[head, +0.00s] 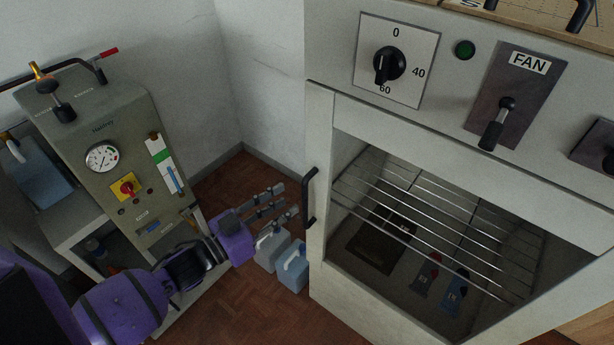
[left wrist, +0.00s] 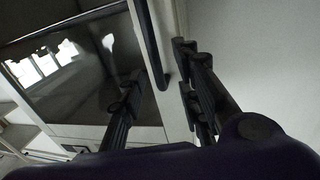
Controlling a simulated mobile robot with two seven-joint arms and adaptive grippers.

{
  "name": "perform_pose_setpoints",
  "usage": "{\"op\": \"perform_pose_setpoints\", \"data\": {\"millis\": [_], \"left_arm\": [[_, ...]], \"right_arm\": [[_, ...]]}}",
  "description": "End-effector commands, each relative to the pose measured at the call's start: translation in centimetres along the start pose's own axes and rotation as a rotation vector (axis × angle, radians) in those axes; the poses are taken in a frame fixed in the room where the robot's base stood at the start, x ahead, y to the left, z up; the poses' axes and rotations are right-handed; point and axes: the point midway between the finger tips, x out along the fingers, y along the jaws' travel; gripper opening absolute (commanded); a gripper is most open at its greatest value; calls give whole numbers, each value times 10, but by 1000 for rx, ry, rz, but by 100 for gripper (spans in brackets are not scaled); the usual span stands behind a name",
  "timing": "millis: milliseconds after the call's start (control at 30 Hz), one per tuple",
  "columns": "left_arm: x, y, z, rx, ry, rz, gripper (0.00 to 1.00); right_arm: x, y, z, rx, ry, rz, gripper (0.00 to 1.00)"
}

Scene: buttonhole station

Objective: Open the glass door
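The glass door (head: 331,236) on the front of the pale oven appears closed, with wire racks showing through its pane. Its black vertical handle (head: 310,197) is on the door's left edge. My left gripper (head: 287,202) is open just left of the handle, its fingers pointing toward it. In the left wrist view, the handle (left wrist: 150,42) stands between the two open fingers (left wrist: 160,75), with space on both sides; I see no clear contact. The dark glass (left wrist: 75,75) shows bright reflections there. My right gripper is not in view.
The oven top has a dial (head: 389,65), a green lamp (head: 464,49) and a fan lever (head: 497,122). A grey machine with a gauge (head: 102,157) stands at left. Blue-grey jugs (head: 293,268) stand on the brown floor below my left gripper.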

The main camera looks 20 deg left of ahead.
Motion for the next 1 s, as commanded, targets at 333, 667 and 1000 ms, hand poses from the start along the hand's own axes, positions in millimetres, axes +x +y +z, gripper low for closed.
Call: {"op": "perform_pose_setpoints", "data": {"millis": [333,667,1000], "left_arm": [[49,0,-2,-7,2,-2,31],[76,0,1,-7,-2,-2,31],[76,0,1,-8,-3,-3,15]], "right_arm": [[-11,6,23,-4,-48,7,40],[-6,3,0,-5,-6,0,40],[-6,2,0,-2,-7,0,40]]}}
